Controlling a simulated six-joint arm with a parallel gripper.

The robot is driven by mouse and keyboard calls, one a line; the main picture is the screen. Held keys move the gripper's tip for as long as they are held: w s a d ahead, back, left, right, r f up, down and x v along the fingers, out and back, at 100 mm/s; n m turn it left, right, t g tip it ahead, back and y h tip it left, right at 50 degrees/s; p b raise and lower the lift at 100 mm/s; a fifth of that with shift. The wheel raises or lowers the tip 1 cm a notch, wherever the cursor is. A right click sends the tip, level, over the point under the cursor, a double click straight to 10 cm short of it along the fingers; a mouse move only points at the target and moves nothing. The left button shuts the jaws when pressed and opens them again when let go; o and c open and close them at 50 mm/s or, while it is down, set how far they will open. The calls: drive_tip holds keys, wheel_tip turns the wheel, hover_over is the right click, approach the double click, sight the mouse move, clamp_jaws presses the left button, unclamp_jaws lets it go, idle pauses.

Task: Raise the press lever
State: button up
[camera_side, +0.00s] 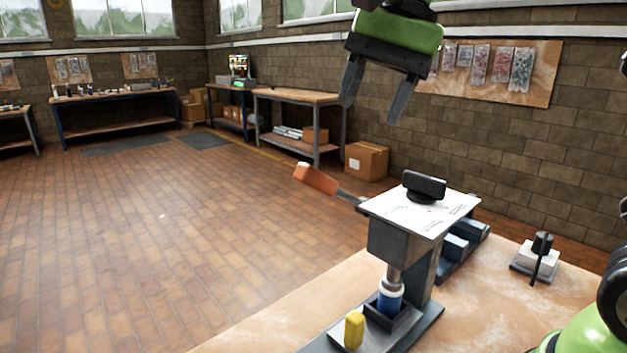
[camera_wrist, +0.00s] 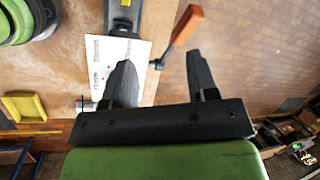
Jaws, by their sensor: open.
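The press (camera_side: 403,240) stands on the wooden bench, with a white top plate and a black knob on it. Its lever (camera_side: 316,179) has an orange-red grip and sticks out from the left side of the press head, angled up to the left. The lever (camera_wrist: 186,25) also shows in the wrist view, beyond and between the fingers. My gripper (camera_side: 374,100) is open and empty, above the press and lever and apart from both. In the wrist view my gripper (camera_wrist: 160,85) has its fingers spread, with the white plate behind the left finger.
A small device with a black knob (camera_side: 541,245) stands on the bench at right. The air around the lever grip looks clear.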

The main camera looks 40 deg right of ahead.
sight(313, 181)
drive_tip(key=w+f+m, duration=0.1)
drive_tip(key=w, duration=0.1)
drive_tip(key=w+f+m+g, duration=0.1)
drive_tip(key=w+m, duration=0.1)
drive_tip(key=w+m+g+y, duration=0.1)
drive_tip(key=w+m, duration=0.1)
drive_tip(key=w, duration=0.1)
drive_tip(key=shift+d+f, duration=0.1)
drive_tip(key=shift+f, duration=0.3)
drive_tip(key=x, duration=1)
clamp_jaws()
